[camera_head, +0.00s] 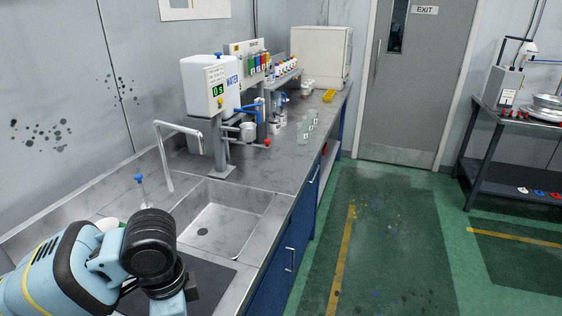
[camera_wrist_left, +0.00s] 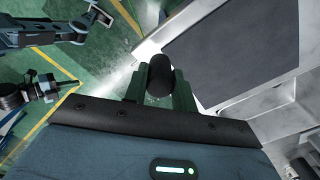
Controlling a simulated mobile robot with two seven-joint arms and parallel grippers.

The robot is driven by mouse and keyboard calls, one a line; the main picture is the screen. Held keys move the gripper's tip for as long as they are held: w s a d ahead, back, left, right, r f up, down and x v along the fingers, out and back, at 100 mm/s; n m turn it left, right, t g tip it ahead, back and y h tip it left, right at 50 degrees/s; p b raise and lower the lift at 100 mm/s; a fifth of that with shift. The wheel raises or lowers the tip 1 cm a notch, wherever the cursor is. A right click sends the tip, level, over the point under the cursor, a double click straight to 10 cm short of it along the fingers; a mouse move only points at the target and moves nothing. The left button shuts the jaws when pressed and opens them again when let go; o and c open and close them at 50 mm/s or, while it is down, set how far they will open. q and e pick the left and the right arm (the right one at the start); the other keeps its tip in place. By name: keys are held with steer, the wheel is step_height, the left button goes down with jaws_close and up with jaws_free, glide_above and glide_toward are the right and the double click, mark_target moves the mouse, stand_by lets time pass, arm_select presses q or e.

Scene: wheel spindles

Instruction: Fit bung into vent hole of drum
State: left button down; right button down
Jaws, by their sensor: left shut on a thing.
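My left arm comes in at the lower left of the head view, over the front of the steel counter; its fingertips are hard to make out there. In the left wrist view my left gripper (camera_wrist_left: 160,90) is shut on a short, dark cylindrical piece, which looks like the bung (camera_wrist_left: 159,72). The piece sticks out beyond the two green fingers and touches nothing else that I can see. A blue-grey arm, seemingly my right one, shows at the upper left of the wrist view; its finger state is unclear. I cannot make out the drum or its vent hole in either view.
A steel sink (camera_head: 215,222) with a tap (camera_head: 178,128) is set in the counter. A dark mat (camera_wrist_left: 232,45) lies on the counter. The green floor (camera_head: 385,240) to the right is clear.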

arm_select(q)
steer(key=a+n, duration=0.1)
steer(key=n, duration=0.3)
steer(key=a+n, duration=0.1)
steer(key=n, duration=0.4)
steer(key=a+n, duration=0.1)
steer(key=n, duration=0.3)
steer(key=shift+s+a+n, duration=0.1)
steer(key=shift+a+n, duration=0.2)
steer(key=shift+n, duration=0.1)
steer(key=shift+r, duration=0.1)
